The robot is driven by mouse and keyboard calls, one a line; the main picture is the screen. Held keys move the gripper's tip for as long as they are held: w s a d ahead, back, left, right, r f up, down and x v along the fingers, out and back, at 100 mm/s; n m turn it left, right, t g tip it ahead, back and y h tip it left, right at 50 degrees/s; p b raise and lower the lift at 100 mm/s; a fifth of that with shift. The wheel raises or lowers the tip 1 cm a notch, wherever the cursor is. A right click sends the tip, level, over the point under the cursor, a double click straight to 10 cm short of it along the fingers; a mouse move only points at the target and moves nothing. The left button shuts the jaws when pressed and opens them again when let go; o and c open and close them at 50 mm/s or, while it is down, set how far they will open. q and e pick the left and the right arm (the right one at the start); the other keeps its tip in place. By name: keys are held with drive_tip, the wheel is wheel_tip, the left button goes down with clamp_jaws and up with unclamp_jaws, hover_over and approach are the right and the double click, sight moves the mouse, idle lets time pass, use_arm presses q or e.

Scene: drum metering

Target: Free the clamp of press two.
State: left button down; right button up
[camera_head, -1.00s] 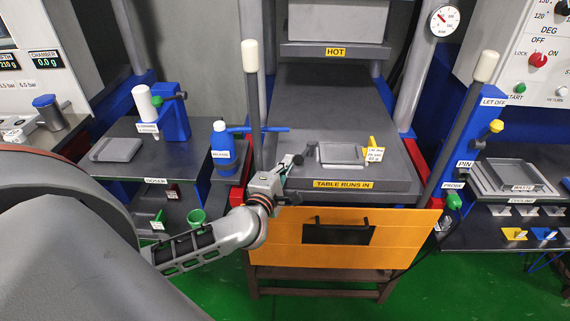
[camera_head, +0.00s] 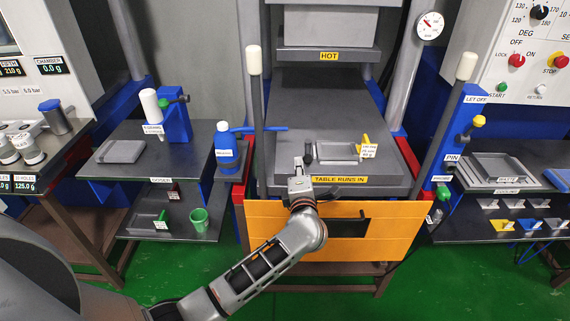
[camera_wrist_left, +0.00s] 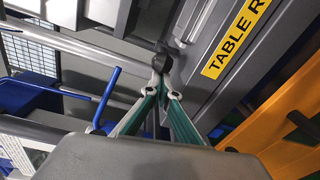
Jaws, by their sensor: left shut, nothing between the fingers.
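The press table (camera_head: 283,150) bears the label "TABLE RUNS IN" on its front edge. A shallow grey tray (camera_head: 338,151) and a small yellow tag piece lie on it. A small dark upright piece (camera_head: 308,152) stands at the tray's left; I cannot tell if it is the clamp. My left gripper (camera_head: 298,168) is at the table's front edge, left of the label, shut and empty. In the left wrist view its teal-lined fingers (camera_wrist_left: 166,82) converge close to a black knob (camera_wrist_left: 160,61); I cannot tell if they touch. No "press two" marking is readable. My right gripper is out of view.
An orange panel (camera_head: 270,228) hangs below the table front. Tall white-capped levers stand left (camera_head: 254,65) and right (camera_head: 466,68).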

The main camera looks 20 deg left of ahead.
use_arm(q)
drive_tip(key=shift+d, duration=0.45)
idle(0.3)
